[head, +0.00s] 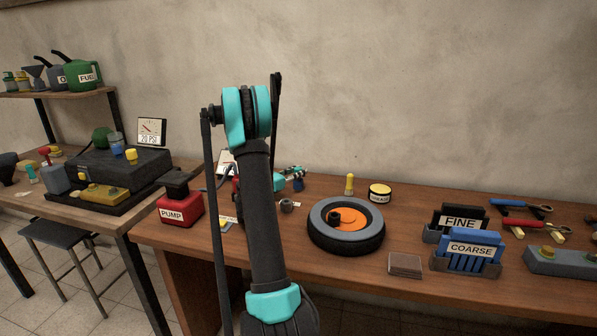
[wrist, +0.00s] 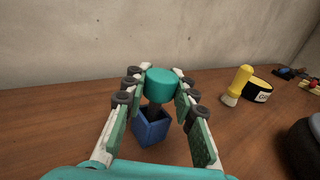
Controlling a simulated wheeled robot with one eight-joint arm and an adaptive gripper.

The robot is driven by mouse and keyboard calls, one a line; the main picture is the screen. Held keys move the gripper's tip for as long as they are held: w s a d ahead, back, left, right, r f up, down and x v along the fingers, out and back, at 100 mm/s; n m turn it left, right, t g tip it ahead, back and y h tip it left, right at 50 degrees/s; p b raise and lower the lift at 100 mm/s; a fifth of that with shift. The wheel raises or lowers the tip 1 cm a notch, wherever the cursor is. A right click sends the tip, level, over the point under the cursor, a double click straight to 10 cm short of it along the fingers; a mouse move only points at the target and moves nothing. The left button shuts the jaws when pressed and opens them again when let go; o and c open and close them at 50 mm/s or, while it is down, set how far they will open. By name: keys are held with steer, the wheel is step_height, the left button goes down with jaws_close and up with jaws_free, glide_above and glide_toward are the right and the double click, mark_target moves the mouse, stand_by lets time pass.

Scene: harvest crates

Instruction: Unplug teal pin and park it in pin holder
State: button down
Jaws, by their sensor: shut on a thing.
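The teal pin (wrist: 161,82), with a teal head and a dark shaft, is upright between the fingers of my gripper (wrist: 159,88) in the wrist view. My gripper is shut on its head. Below it stands a blue open-topped box (wrist: 150,130), which looks like the pin holder. The shaft's lower end overlaps the box's opening; I cannot tell whether it is inside or just above. The pin is not clear there.
A yellow brush (wrist: 237,86) and a yellow-lidded tin (wrist: 257,90) stand to the right. A wheel (head: 318,240) with an orange hub lies nearer the front. A red pump (head: 180,207) stands at the left edge.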

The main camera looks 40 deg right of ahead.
steer(key=shift+f, duration=0.4)
steer(key=c, duration=1.1)
jaws_free()
steer(key=shift+c, duration=0.2)
steer(key=a, duration=0.4)
steer(key=s+a, duration=0.1)
steer(key=a, duration=0.7)
steer(key=shift+s, duration=0.2)
